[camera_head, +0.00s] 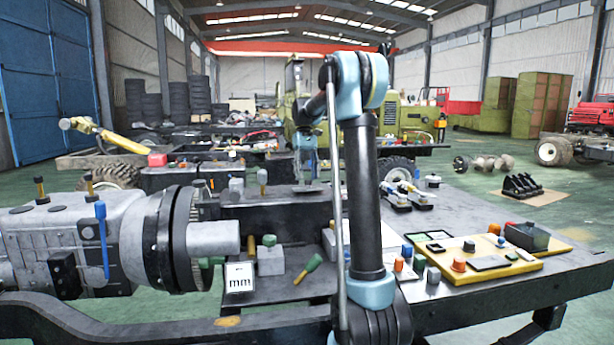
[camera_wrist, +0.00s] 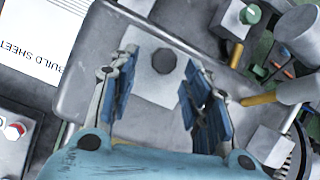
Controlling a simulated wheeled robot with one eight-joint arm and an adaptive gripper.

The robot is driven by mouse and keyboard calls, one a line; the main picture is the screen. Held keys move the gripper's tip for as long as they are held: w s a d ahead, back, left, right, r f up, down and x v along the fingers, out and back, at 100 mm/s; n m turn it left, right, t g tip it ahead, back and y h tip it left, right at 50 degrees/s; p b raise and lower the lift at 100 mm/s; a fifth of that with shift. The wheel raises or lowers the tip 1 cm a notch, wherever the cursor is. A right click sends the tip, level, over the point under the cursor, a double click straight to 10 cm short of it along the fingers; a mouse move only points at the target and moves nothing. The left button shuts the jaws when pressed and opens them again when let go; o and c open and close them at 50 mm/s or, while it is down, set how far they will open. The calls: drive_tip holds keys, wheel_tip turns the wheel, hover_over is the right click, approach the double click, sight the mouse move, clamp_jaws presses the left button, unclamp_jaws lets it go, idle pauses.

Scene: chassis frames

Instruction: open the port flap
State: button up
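My gripper (camera_wrist: 160,62) is open in the wrist view, its two blue-padded fingers apart with nothing between the pads. Beyond the fingertips is a pale grey square plate (camera_wrist: 143,82) with a darker round spot (camera_wrist: 164,61) near its middle. It lies on a larger grey surface (camera_wrist: 88,75). I cannot tell for certain whether this plate is the port flap, or whether the fingertips touch it.
A printed build sheet (camera_wrist: 38,45) lies at upper left in the wrist view. In the head view, a yellow panel (camera_head: 520,268) with several knobs lies at the right and a large gearbox (camera_head: 75,245) at the left.

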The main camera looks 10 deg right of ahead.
drive_tip(key=v, duration=1.2)
idle(0.3)
